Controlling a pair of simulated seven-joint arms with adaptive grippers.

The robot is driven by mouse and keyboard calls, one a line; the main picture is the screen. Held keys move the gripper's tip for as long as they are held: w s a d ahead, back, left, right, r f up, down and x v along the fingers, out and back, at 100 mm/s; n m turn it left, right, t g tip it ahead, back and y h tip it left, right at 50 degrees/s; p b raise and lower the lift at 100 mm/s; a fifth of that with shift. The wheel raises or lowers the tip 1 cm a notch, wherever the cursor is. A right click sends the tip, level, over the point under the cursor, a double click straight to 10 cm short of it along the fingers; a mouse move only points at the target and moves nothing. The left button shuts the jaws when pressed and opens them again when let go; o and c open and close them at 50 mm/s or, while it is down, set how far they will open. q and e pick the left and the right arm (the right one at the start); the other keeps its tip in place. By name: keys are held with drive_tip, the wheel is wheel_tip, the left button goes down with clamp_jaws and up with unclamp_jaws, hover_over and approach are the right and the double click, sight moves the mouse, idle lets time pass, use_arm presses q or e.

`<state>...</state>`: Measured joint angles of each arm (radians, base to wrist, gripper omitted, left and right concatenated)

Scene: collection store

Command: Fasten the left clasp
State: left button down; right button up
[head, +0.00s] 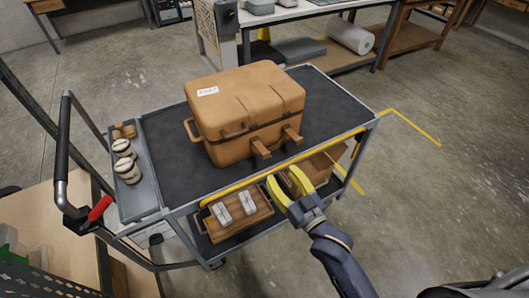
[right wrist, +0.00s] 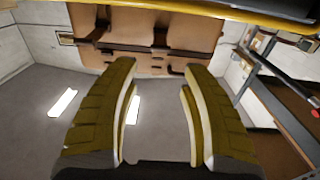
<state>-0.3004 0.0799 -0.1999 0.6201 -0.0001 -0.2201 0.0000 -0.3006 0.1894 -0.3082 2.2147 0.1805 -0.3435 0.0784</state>
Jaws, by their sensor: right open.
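A tan case (head: 243,100) with a white label stands on the cart's dark top, its lid down. Two tan clasps stick out from its front, the left clasp (head: 260,148) and the right clasp (head: 292,134). I cannot tell from here whether either is latched. My right gripper (head: 286,187) has yellow fingers, open and empty, in front of the cart's near edge, apart from both clasps. In the right wrist view the open fingers (right wrist: 160,85) have nothing between them; a tan surface with dark strips (right wrist: 140,30) lies beyond. My left gripper is out of view.
The cart's black top (head: 335,100) is clear around the case. A side tray (head: 147,190) with pale round objects is at left. A yellow strip (head: 245,182) runs along the near edge. Below it, a wooden tray (head: 240,222) holds two pale objects. Open floor lies right.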

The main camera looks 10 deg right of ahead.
sight(267, 157)
drive_tip(key=x, duration=1.1)
drive_tip(key=shift+d, duration=0.1)
drive_tip(key=shift+c, duration=0.4)
clamp_jaws()
drive_tip(key=shift+s, duration=0.1)
idle(0.7)
